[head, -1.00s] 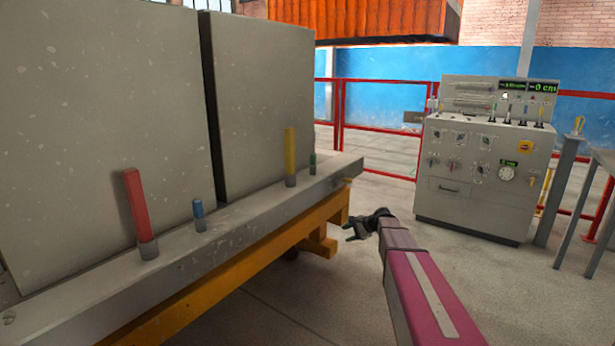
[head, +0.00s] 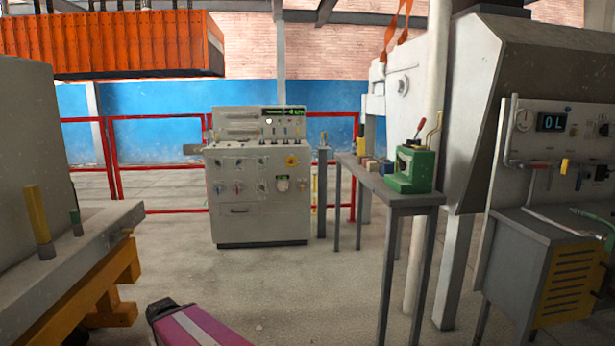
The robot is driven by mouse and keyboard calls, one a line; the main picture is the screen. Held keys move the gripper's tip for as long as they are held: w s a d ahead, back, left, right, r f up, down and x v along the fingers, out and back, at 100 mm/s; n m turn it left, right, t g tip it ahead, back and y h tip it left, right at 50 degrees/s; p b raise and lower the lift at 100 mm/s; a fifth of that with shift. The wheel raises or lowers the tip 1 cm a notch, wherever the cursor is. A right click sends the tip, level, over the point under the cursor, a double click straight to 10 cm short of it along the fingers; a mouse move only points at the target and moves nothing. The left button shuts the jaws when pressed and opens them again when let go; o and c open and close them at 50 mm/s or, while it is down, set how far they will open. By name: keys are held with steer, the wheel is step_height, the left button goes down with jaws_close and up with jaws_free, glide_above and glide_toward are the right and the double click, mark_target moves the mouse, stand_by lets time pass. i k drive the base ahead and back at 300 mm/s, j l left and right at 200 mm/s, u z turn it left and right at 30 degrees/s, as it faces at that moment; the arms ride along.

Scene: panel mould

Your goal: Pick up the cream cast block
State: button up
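Several small blocks sit in a row on the narrow grey table (head: 410,197) right of centre. One is a pale tan block (head: 372,165), with others in darker tones close beside it. They are small and far off, so I cannot tell for sure which is the cream cast block. My pink arm link shows at the bottom left of centre, ending in a dark joint. My gripper's fingers do not show.
A green device (head: 412,168) stands on the table's near end. A grey control console (head: 258,185) stands at the centre back before a red railing (head: 160,165). A grey machine (head: 550,250) fills the right. A grey bench (head: 95,235) is at left. Open floor lies between.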

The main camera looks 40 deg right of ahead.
mark_target(372, 167)
steer(key=z, duration=2.1)
steer(key=i+j+u, duration=0.15)
steer(key=i+j, duration=0.5)
